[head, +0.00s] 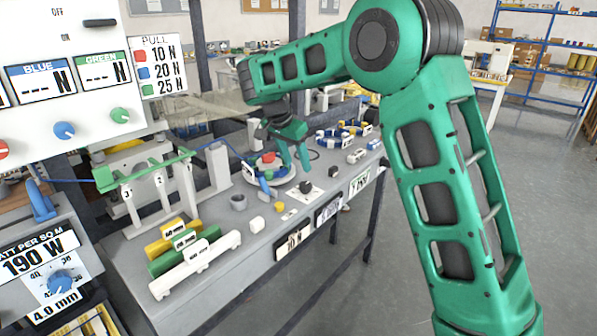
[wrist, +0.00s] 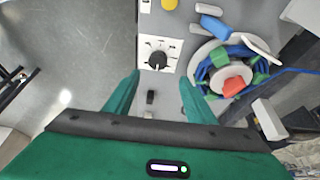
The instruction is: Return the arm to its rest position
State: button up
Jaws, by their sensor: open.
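My arm is green and reaches across the bench from the right in the head view. My gripper (head: 288,168) points down above the bench, beside a round white holder (head: 282,180) with blue, green and red parts. In the wrist view my gripper (wrist: 152,98) is open, its two green fingers apart with nothing held between them. A black knob on a white dial plate (wrist: 157,58) lies just beyond the fingertips. The round holder (wrist: 196,68) is to the right of the fingers. Whether the fingertips touch the bench cannot be told.
The grey bench (head: 225,275) carries yellow, green and white bars (head: 195,262) at the front left. A green-topped stand (head: 145,172) and a white panel with dials (head: 75,60) stand at the left. Open floor (head: 390,270) lies right of the bench.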

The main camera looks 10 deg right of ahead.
jog(key=shift+s+a+r, duration=0.1)
jog(key=shift+a+r, duration=0.05)
jog(key=shift+r, duration=0.35)
jog(key=s+d+r+n+g+y, duration=0.1)
jog(key=s+d+r+n+g, duration=0.15)
jog(key=s+d, duration=2)
jog(key=s+f+n+y, duration=0.1)
jog(key=s+f, duration=0.2)
jog(key=s, duration=0.9)
jog(key=s+f+n+y, duration=0.1)
jog(key=s+f+y, duration=0.1)
jog(key=s, duration=1.1)
jog(key=shift+s+d+f, duration=0.15)
jog(key=shift+d+f, duration=0.05)
jog(key=shift+f, duration=0.3)
